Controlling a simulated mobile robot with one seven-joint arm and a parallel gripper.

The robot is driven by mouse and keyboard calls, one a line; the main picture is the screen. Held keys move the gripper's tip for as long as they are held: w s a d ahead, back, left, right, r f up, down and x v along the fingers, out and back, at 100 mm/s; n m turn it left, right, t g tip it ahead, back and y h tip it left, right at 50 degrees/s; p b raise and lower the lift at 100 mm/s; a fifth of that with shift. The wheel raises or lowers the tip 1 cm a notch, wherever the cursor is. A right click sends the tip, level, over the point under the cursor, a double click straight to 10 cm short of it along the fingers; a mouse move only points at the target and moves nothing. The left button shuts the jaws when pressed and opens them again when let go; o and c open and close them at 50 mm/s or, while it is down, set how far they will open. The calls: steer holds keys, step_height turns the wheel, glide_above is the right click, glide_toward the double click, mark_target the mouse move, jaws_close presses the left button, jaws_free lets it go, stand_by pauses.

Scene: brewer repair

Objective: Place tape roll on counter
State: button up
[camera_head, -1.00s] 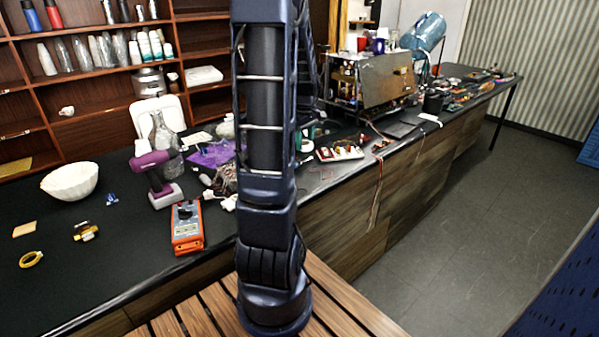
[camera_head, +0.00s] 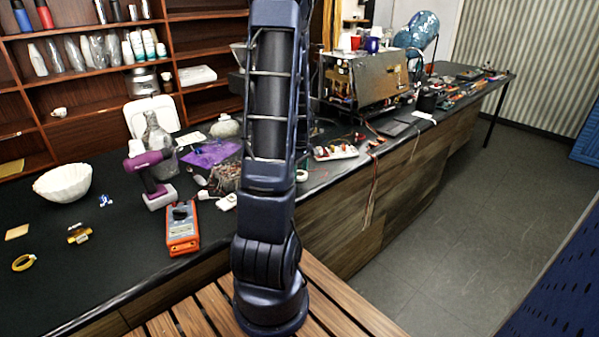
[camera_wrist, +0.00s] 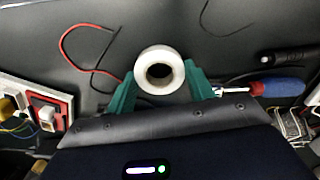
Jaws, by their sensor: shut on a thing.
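A white tape roll (camera_wrist: 146,65) sits between the two green fingers of my gripper (camera_wrist: 160,78) in the wrist view, its round hole facing the camera. My gripper is shut on it. The dark counter (camera_wrist: 215,45) lies behind the roll; I cannot tell whether the roll touches it. In the head view my arm hides most of my gripper, which is over the black counter (camera_head: 120,235). A small white ring (camera_head: 302,175) shows just right of the arm, near the counter's front edge.
In the wrist view a red-and-blue screwdriver (camera_wrist: 270,88) lies right of the fingers, a red wire (camera_wrist: 75,38) and a red-framed part (camera_wrist: 48,112) to the left. In the head view a power strip (camera_head: 336,152), an orange multimeter (camera_head: 182,228) and a purple tool (camera_head: 150,175) flank the arm.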

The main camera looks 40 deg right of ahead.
mark_target(299, 174)
steer(key=shift+f, duration=0.15)
steer(key=o, duration=1)
step_height(299, 174, up, 12)
steer(key=w+a+r, duration=0.3)
steer(key=a+r, duration=0.4)
steer(key=a, duration=0.4)
steer(key=s+a+r+t, duration=0.1)
steer(key=s+a+r, duration=0.1)
steer(key=a, duration=0.7)
steer(key=s+a+r+m+t, duration=0.1)
steer(key=s+a+r+t, duration=0.1)
steer(key=s+a, duration=0.3)
steer(key=s+a+r+m+t, duration=0.1)
steer(key=s+a+r, duration=0.2)
steer(key=a, duration=1)
steer(key=shift+s+r+t, duration=0.15)
steer(key=shift+r+t, duration=0.15)
steer(key=shift+r, duration=0.15)
